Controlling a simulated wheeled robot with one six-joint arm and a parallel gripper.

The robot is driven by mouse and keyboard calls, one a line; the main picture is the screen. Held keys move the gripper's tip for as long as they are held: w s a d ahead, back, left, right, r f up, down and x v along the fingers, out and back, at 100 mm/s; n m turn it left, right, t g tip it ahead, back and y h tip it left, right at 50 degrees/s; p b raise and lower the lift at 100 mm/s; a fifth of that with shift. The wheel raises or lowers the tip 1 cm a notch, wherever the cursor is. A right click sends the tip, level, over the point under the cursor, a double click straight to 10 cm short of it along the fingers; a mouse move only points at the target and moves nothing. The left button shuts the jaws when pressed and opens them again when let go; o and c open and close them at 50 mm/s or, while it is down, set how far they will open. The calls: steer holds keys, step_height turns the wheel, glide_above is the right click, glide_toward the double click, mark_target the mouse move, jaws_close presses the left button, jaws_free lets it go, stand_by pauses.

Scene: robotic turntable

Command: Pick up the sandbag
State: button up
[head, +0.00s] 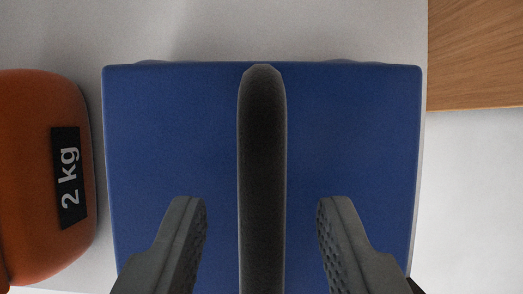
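A blue, box-shaped body, which looks like the sandbag (170,130), fills the middle of the head view. A dark, rounded handle (262,150) runs along its middle, from near its far edge down to the bottom of the picture. My gripper (262,208) is open, with one finger on each side of the handle. A gap shows between each finger and the handle. I cannot tell how high the fingers are above the blue surface. The near end of the blue body is cut off by the picture's edge.
An orange rounded object (30,150) with a black "2 kg" label stands close to the left of the blue body. A wooden surface (475,50) shows at the upper right. The pale surface (470,190) to the right is clear.

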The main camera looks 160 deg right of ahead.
steer(key=shift+w+f, duration=0.25)
steer(key=shift+f, duration=0.3)
steer(key=shift+c, duration=0.2)
jaws_close()
stand_by(0.8)
steer(key=shift+r, duration=0.2)
